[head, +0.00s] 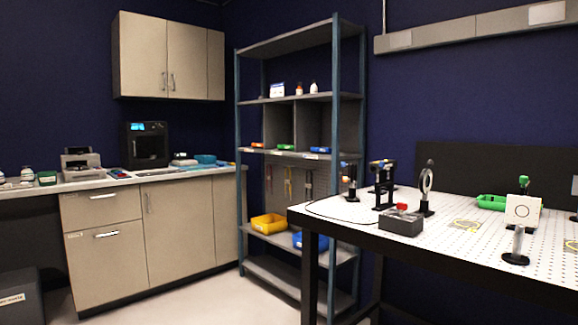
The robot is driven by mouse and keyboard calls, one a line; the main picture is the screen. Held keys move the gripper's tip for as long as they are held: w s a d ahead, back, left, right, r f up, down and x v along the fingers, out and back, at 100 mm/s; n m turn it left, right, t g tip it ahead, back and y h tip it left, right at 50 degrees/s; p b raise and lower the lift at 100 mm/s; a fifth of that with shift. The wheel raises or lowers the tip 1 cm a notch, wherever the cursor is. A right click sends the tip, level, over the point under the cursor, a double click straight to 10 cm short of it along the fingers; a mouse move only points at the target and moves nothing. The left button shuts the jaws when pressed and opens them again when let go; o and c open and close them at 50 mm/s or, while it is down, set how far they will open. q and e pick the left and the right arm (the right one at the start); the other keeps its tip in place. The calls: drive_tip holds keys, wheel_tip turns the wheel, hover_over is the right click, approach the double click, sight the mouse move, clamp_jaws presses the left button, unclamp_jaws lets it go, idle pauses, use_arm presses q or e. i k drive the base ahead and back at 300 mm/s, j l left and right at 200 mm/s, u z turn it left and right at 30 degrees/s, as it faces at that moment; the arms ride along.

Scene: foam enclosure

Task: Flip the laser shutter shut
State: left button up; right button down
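An optical table (440,242) with a white perforated top stands at the right. No part is clearly recognisable as the laser shutter at this size. A dark grey box (401,224) with a small red part (402,206) on top sits near the table's front left edge. Behind it stands a black post-mounted device (382,183), and a smaller post mount (350,182) with an orange part is to its left. I cannot tell whether any shutter is open or shut. Neither of my grippers is in view.
Cabinets (190,222) line the left; the floor (205,300) between is clear.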

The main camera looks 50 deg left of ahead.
sight(382, 172)
drive_tip(key=i+j+u, duration=0.15)
drive_tip(key=u, duration=0.25)
drive_tip(key=i+j+u, duration=0.15)
drive_tip(key=u, duration=0.2)
drive_tip(key=i+u, duration=0.25)
drive_tip(key=u, duration=0.15)
